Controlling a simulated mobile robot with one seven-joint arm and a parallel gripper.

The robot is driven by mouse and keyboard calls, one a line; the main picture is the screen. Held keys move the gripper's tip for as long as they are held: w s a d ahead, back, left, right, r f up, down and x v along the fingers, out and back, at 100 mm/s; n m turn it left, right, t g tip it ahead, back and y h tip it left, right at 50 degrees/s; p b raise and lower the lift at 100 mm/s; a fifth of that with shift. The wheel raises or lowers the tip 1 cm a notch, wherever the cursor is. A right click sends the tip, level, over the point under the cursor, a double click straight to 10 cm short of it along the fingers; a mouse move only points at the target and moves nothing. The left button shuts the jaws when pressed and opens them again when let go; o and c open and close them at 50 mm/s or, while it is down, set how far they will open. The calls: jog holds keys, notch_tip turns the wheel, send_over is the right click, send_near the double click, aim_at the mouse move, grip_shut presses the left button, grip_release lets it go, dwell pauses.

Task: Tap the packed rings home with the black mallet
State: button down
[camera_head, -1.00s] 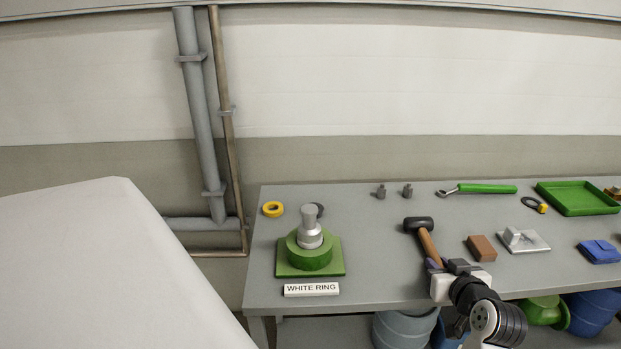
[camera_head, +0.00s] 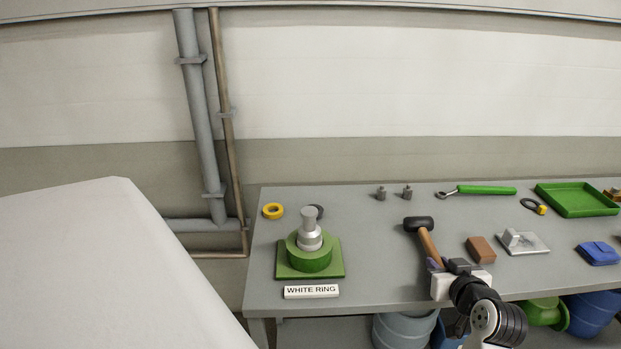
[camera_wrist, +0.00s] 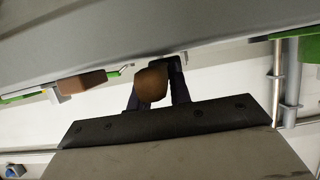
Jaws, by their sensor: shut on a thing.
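The wrist view shows the brown handle end (camera_wrist: 151,84) between my two dark fingers (camera_wrist: 158,90). The green split case (camera_head: 309,254) stands on a green square base at the bench's left, with a grey stepped shaft (camera_head: 309,229) upright in its middle. I cannot make out the packed rings inside it. Whether the mallet touches the bench is unclear.
A brown block (camera_head: 481,249) and a metal plate (camera_head: 523,241) lie right of the mallet. Bench between case and mallet is clear.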

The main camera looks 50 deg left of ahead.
jog(key=shift+r+p, duration=1.95)
jog(key=shift+r, duration=0.85)
jog(key=shift+f, duration=0.1)
